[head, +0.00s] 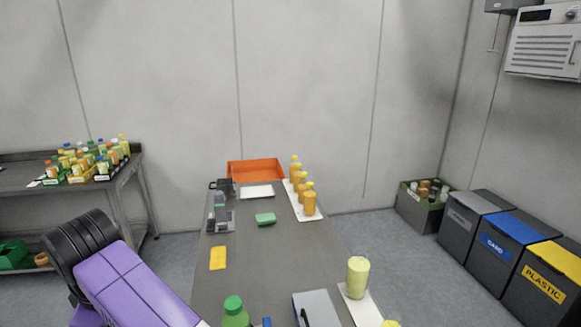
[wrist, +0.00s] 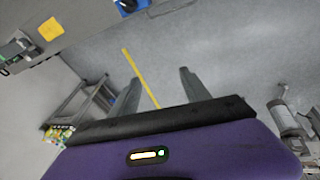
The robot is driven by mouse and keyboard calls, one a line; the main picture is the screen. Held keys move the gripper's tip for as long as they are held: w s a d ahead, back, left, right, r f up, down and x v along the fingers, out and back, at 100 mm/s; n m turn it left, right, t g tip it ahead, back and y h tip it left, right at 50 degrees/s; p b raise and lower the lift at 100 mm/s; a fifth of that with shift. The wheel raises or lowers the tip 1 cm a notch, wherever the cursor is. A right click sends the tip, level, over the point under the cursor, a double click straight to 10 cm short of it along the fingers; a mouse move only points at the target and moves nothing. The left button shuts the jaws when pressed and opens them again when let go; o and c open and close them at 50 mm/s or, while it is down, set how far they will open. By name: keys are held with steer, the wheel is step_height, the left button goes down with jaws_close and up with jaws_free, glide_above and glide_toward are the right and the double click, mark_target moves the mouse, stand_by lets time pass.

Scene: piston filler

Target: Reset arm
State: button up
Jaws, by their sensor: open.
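My gripper (wrist: 158,92) shows in the wrist view with its two grey fingers spread apart and nothing between them. It hangs over the grey floor, beside the work table and clear of it. In the head view my purple arm rises at the lower left, left of the work table (head: 265,255); the gripper itself is out of that picture.
The table holds orange bottles (head: 309,203) on a white strip, an orange bin (head: 255,171), a green block (head: 265,219), a yellow card (head: 218,258) and a green-capped bottle (head: 235,313). A bottle-laden side table (head: 130,174) stands left. Bins (head: 510,240) stand right.

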steer(key=a+m+t+y, duration=0.1)
steer(key=a+t+y, duration=0.1)
steer(key=a+y, duration=0.15)
steer(key=d+f+m+t+y+b, duration=0.3)
steer(key=d+f+m+t+y, duration=0.3)
steer(key=d, duration=0.3)
steer(key=s+d+f+m+t+h+b, duration=0.1)
steer(key=s+d+m+t, duration=0.15)
steer(key=d, duration=0.45)
steer(key=s+d+f+m+t+h, duration=0.1)
steer(key=s+d+f+m, duration=0.15)
steer(key=d, duration=0.55)
steer(key=s+d+f+m+t+h+b, duration=0.1)
steer(key=s+d+m+t+h, duration=0.15)
steer(key=d, duration=0.45)
steer(key=s+d+m+t+h+b, duration=0.1)
steer(key=s+d+m+h+b, duration=0.15)
steer(key=s+d, duration=0.65)
steer(key=s+d+m+t+h+b, duration=0.1)
steer(key=s+d+h, duration=0.35)
steer(key=d, duration=0.75)
steer(key=s+d+f+g, duration=0.1)
steer(key=s+d+f, duration=0.1)
steer(key=s, duration=0.4)
steer(key=s+d+f+m+g+h+b, duration=0.1)
steer(key=s+d+f+g, duration=0.1)
steer(key=s, duration=0.5)
steer(key=shift+d+f, duration=0.4)
steer(key=shift+d, duration=0.4)
